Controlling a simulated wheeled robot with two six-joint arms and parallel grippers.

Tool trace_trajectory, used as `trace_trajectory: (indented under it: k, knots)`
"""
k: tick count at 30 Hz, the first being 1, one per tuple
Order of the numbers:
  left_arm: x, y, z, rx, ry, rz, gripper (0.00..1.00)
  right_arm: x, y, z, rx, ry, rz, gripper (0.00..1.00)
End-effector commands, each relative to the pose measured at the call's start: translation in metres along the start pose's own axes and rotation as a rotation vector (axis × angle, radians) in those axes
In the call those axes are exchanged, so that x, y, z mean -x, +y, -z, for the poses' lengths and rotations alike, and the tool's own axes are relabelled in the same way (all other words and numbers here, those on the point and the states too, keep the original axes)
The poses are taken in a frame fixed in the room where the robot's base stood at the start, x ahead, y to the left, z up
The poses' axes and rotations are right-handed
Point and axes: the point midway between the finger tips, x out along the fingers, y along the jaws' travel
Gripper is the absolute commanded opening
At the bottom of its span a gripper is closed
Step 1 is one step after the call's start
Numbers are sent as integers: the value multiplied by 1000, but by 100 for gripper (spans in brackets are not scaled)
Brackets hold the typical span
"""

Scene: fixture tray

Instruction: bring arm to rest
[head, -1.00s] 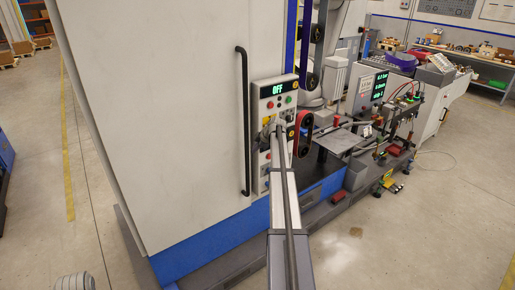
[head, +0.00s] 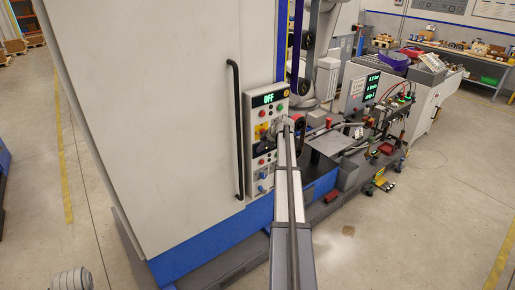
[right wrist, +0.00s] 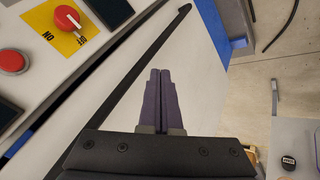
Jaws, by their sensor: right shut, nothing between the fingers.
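My right arm reaches up the middle of the head view. Its gripper (head: 285,122) is at the right edge of a control panel (head: 256,178) on the white cabinet, largely hidden by the arm. In the right wrist view the two dark fingers (right wrist: 160,74) are shut together with nothing between them. They point past the cabinet's black bar handle (right wrist: 125,62). A red rotary switch (right wrist: 67,17) on a yellow ON/OFF plate and a red button (right wrist: 13,61) are at upper left, apart from the fingers. My left gripper is not seen.
The panel's display (head: 268,99) reads OFF. The white cabinet (head: 150,120) stands left of the arm. A grey plate (head: 332,143) and a fixture with hoses (head: 392,115) stand to the right. Open floor (head: 420,220) lies at lower right.

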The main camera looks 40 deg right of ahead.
Motion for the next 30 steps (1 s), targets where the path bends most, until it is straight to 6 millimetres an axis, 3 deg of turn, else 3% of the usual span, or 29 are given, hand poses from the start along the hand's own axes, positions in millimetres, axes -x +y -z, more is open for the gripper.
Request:
trace_trajectory:
  k: [14,17,20,23,30]
  knots:
    - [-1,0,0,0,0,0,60,-1,-1,0,-1,0,0,0]
    - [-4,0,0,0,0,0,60,-6,-11,10,-5,2,12,0]
    - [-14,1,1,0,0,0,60,-21,-41,38,-17,3,51,0]
    - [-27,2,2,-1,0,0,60,-41,-91,81,-42,-5,114,0]
    - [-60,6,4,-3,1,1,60,-75,-235,178,-119,-72,269,0]
